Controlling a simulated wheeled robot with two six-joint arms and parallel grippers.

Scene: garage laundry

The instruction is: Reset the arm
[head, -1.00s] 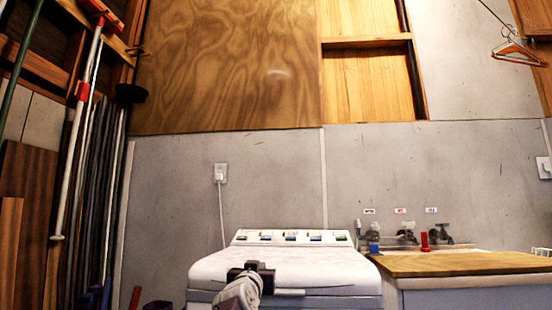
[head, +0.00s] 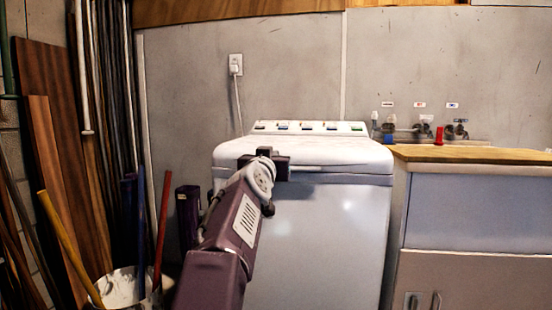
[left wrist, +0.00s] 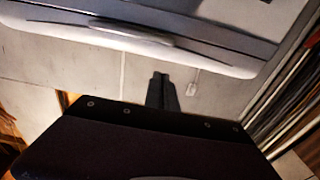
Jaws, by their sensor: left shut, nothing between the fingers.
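My left arm reaches up from the bottom of the head view, and my left gripper (head: 268,160) is at its far end, in front of the left part of the white washing machine's top (head: 325,152). The gripper's fingers are dark and shut with nothing between them. In the left wrist view the closed fingers (left wrist: 161,90) point at the grey wall, and the washing machine's edge (left wrist: 130,38) crosses the top. I cannot tell the exact gap between gripper and machine. My right gripper is in neither view.
A wooden counter (head: 470,155) over a cabinet stands to the right, with a red object (head: 439,136) and taps behind it. A bucket (head: 122,288) with poles and leaning boards (head: 50,125) fill the left. A plugged outlet (head: 236,64) is on the wall.

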